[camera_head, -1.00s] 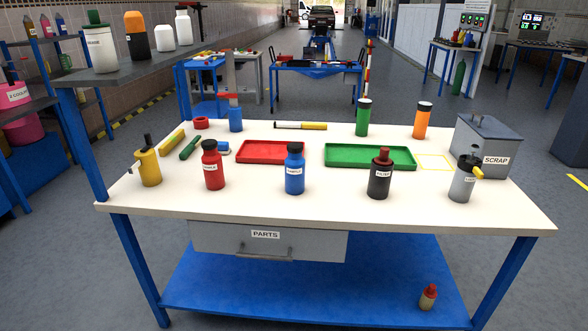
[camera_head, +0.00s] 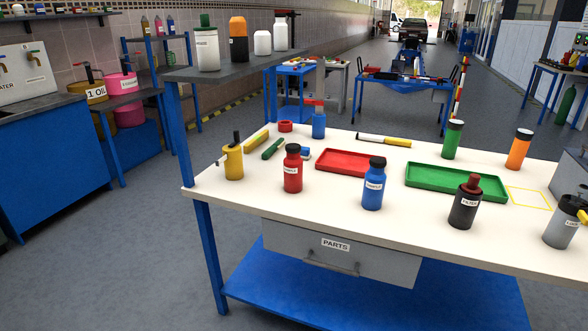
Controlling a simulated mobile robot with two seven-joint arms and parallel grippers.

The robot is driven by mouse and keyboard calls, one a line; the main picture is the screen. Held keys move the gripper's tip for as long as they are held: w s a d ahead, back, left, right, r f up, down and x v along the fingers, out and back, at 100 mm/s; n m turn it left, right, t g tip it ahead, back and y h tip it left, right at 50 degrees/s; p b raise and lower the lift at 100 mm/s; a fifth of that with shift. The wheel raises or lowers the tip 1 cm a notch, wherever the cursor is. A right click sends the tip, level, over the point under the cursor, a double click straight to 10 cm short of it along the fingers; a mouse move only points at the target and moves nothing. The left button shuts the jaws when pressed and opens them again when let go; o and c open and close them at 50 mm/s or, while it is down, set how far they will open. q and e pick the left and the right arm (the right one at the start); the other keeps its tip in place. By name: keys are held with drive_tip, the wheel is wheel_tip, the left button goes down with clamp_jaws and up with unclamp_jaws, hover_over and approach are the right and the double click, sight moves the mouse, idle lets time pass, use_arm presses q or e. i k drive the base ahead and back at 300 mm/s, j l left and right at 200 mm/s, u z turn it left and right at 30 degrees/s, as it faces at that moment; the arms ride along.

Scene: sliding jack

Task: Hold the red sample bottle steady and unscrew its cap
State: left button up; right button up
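The red sample bottle (camera_head: 292,173) stands upright near the front left of the white workbench. Its black cap (camera_head: 292,148) is on top. A white label is on its front, too small to read surely. Neither of my grippers shows in the head view, so nothing is seen touching the bottle.
A blue bottle (camera_head: 373,188) stands right of it, a yellow can (camera_head: 233,162) left. A red tray (camera_head: 350,174) and green tray (camera_head: 408,184) lie on the bench. A shelf (camera_head: 180,76) on a blue post overhangs the left end. Grey floor is open at left.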

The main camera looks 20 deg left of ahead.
sight(292, 164)
drive_tip(key=i, duration=0.95)
drive_tip(key=j+u, duration=0.05)
drive_tip(key=j, duration=0.05)
